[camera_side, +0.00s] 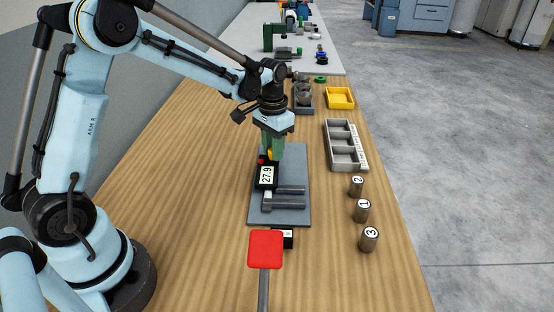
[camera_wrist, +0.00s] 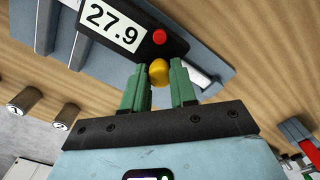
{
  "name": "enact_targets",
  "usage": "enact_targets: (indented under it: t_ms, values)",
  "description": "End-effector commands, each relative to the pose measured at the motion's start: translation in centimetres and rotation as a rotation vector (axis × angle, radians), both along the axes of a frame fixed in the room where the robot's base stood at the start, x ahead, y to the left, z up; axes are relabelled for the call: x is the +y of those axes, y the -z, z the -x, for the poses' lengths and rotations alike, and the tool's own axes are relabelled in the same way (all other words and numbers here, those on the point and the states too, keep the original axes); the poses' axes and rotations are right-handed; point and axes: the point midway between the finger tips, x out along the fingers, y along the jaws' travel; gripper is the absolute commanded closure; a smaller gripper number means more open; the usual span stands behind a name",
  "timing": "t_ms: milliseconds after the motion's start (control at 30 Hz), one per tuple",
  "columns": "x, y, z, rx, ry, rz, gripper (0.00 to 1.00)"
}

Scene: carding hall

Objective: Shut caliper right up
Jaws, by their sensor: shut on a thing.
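The caliper (camera_side: 266,184) lies on a grey plate (camera_side: 295,160), its display reading 27.9. Its two dark jaw bars (camera_side: 290,190) point right with a gap between them. In the wrist view, the display housing (camera_wrist: 117,22) carries a red button (camera_wrist: 159,36), and a yellow knob (camera_wrist: 159,73) sits at its edge. My gripper (camera_wrist: 158,78) has its green fingers shut on the yellow knob, one on each side. In the side view, my gripper (camera_side: 270,152) comes down at the far end of the display housing and hides most of the knob.
A grey compartment tray (camera_side: 345,145), a yellow bin (camera_side: 340,98) and numbered cylinders (camera_side: 362,211) stand along the right table edge. A red square on a grey rod (camera_side: 265,249) stands in front, partly hiding a small black box (camera_side: 289,239). The table left of the plate is clear.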

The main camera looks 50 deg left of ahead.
Motion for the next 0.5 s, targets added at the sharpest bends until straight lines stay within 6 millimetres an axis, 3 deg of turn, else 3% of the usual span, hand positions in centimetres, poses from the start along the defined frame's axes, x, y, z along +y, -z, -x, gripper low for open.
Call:
enact_targets:
  t_ms: [267, 500]
  values:
    - [-0.3, 0.0, 0.2, 0.000, 0.001, 0.000, 1.00]
    - [-2.1, 0.0, 2.1, 0.001, 0.002, 0.001, 1.00]
